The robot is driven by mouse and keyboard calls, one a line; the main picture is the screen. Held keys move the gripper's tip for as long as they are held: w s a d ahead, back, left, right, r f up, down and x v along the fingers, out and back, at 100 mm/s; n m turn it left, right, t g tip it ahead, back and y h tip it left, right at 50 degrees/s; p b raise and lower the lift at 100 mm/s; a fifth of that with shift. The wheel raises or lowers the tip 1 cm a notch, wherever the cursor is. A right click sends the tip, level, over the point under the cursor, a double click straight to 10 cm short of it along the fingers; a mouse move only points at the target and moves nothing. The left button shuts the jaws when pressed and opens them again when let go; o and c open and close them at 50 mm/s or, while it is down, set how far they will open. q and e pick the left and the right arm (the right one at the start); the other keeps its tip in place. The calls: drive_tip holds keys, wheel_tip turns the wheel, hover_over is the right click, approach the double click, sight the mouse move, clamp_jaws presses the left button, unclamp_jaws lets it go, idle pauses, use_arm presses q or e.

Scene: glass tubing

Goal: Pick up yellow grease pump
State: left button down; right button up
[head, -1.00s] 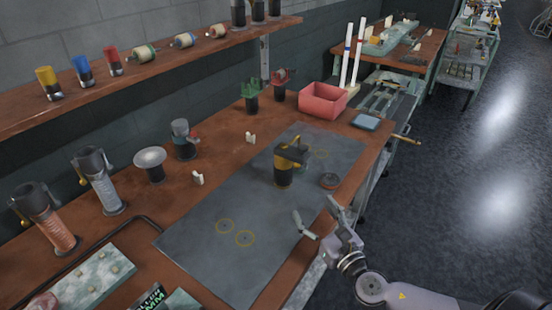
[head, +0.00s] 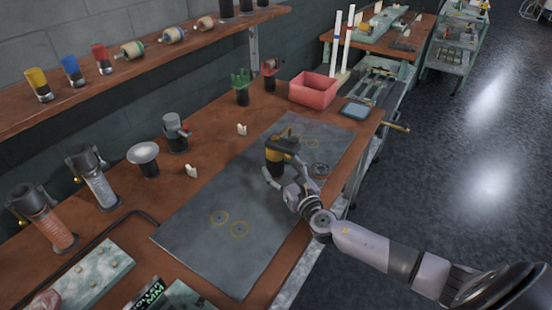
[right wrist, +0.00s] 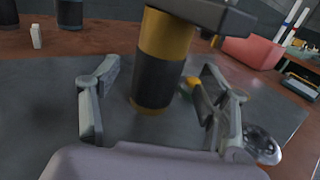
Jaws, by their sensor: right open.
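The yellow grease pump (head: 276,160), with a black band and dark top, stands upright on the grey mat (head: 205,240). In the right wrist view the pump (right wrist: 162,62) rises just ahead, between and slightly beyond the two fingers. My right gripper (head: 282,180) is open at the pump's near side; its fingers also show spread in the right wrist view (right wrist: 152,100). I cannot tell whether a finger touches the pump. My left gripper is out of view.
A red bin (head: 313,91) and a blue-grey pad (head: 356,111) are behind. The mat's near left part is clear.

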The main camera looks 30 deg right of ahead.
drive_tip(key=w, duration=0.4)
drive_tip(key=shift+w+r, duration=0.1)
drive_tip(key=shift+c, duration=0.4)
drive_tip(key=c, duration=1.5)
drive_tip(key=shift+r, duration=0.1)
drive_tip(key=shift+c, duration=0.3)
drive_tip(key=shift+r, duration=0.1)
